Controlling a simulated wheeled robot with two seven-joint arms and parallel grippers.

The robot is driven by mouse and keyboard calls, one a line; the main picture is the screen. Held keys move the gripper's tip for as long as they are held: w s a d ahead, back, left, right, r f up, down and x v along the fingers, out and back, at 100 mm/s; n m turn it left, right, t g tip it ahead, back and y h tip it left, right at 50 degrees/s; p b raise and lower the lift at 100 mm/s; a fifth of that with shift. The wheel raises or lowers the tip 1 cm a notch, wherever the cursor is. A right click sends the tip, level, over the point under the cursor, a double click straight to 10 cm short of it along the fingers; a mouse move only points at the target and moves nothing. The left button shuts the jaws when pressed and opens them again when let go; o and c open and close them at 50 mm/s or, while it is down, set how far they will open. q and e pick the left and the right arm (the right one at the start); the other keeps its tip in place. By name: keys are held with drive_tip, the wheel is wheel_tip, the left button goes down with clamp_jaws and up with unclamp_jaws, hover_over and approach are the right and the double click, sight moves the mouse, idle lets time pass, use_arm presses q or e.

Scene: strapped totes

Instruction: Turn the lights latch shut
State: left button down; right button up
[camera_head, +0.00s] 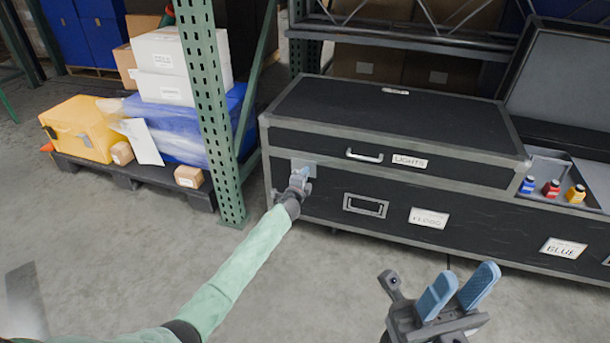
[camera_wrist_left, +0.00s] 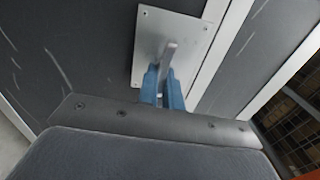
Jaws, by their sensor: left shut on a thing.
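The black lights case (camera_head: 390,112) has grey edges and a "LIGHTS" label (camera_head: 409,161) on its lid front. Its lid is down. The latch plate (camera_head: 309,165) is at the left end of the front, and it also shows in the left wrist view (camera_wrist_left: 190,30). My left gripper (camera_head: 302,177) is at the latch. In the left wrist view its blue fingers (camera_wrist_left: 163,88) are shut on the grey latch handle (camera_wrist_left: 168,58), which stands out from the plate, slightly tilted. My right gripper (camera_head: 458,292) is open and empty in front of the case, apart from it.
A green perforated rack post (camera_head: 212,110) stands just left of the case. Left of it, a pallet (camera_head: 135,172) carries boxes and a yellow case (camera_head: 82,128). At the right, an open case holds small coloured bottles (camera_head: 551,188). The floor in front is clear.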

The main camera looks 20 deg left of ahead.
use_arm(q)
drive_tip(key=shift+f, duration=0.15)
drive_tip(key=c, duration=1.6)
unclamp_jaws()
drive_tip(key=shift+a, duration=0.1)
drive_tip(key=shift+o, duration=0.2)
drive_tip(key=shift+s, duration=0.1)
drive_tip(key=s+p, duration=0.1)
drive_tip(key=s, duration=0.6)
drive_tip(key=shift+s+p, duration=0.3)
drive_tip(key=shift+p, duration=0.1)
drive_tip(key=shift+a, duration=0.1)
